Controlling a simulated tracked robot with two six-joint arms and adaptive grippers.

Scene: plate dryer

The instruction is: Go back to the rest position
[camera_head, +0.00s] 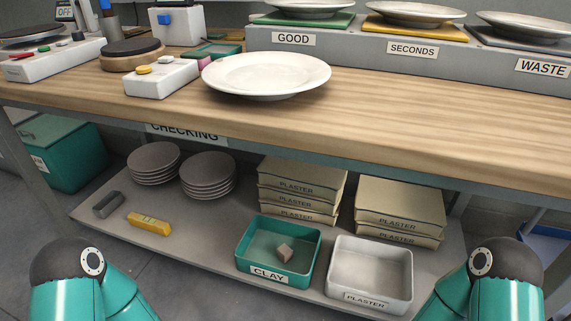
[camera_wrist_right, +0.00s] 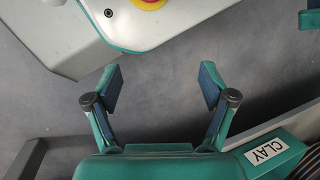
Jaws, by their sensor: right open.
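My right gripper (camera_wrist_right: 160,90) shows in the right wrist view with its two fingers wide apart and nothing between them. It hangs above the grey floor, with part of my own base at the top of that view. In the head view only the teal upper links of both my arms show at the bottom corners, and neither gripper is in that view. A white plate (camera_head: 266,74) lies on the wooden table (camera_head: 400,110), apart from both arms.
White plates rest on the GOOD (camera_head: 294,39), SECONDS (camera_head: 412,49) and WASTE (camera_head: 543,68) stands at the back. The lower shelf (camera_head: 205,235) holds grey plate stacks, plaster packs, a teal clay tray (camera_head: 305,275) and a white plaster tray (camera_head: 370,250). A teal bin (camera_head: 65,160) stands left.

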